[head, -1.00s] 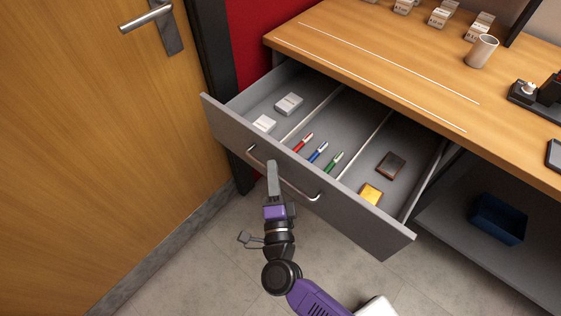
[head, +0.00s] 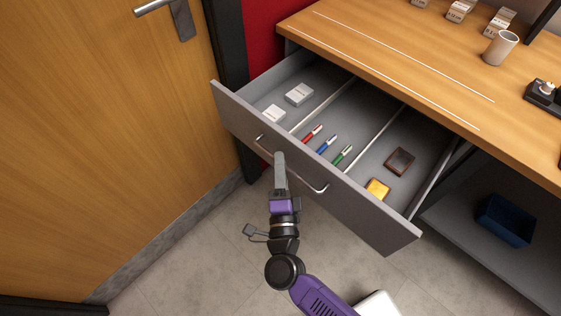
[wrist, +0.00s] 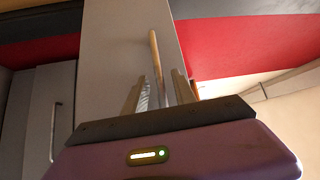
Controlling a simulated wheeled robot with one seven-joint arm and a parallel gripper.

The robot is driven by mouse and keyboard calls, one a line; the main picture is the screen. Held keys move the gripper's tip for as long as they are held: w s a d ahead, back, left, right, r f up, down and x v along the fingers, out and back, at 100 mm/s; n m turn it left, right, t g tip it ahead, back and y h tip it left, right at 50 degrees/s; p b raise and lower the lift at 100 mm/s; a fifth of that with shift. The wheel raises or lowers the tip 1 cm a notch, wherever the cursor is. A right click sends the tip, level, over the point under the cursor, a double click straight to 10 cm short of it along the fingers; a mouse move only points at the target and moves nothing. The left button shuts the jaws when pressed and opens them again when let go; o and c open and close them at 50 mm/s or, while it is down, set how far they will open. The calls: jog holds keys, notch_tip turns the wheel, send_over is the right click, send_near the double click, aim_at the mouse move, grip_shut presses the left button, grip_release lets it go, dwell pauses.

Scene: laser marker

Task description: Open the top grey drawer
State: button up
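The top grey drawer (head: 330,206) stands well pulled out from under the wooden worktop, its compartments exposed. Its curved metal handle (head: 313,188) is on the front face. My gripper (head: 280,157) is at the left part of the handle, in front of the drawer. In the wrist view, the handle (wrist: 156,62) runs between the two fingers of my gripper (wrist: 158,80), with a visible gap on each side, so the fingers look open around it. The exact contact is hard to see.
The drawer holds white boxes (head: 299,95), red, blue and green pens (head: 327,144), a dark brown block (head: 399,161) and a yellow block (head: 377,189). A wooden door (head: 100,130) is at left. A blue bin (head: 504,220) sits on the lower shelf. A cup (head: 500,48) stands on the worktop.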

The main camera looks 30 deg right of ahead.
jog(key=r+v, duration=0.1)
jog(key=v, duration=0.5)
jog(key=shift+s+a+f, duration=0.15)
jog(key=shift+s+f, duration=0.25)
jog(key=shift+f, duration=0.15)
jog(key=s+a+r+n+t+y, duration=0.3)
jog(key=r+n+y, duration=0.3)
jog(key=r+n, duration=0.25)
jog(key=s+d+r+n+g+p, duration=0.1)
jog(key=s+d+r+n+g, duration=0.1)
jog(key=s+n, duration=0.2)
jog(key=s+d+r+n+g+y+p, duration=0.1)
jog(key=s+d+r+n+g, duration=0.1)
jog(key=s, duration=0.8)
jog(key=s+d+r+n+g+y+p, duration=0.1)
jog(key=s+d+r+n+g, duration=0.1)
jog(key=s+d+n, duration=0.2)
jog(key=s+n, duration=0.3)
jog(key=shift+s, duration=0.35)
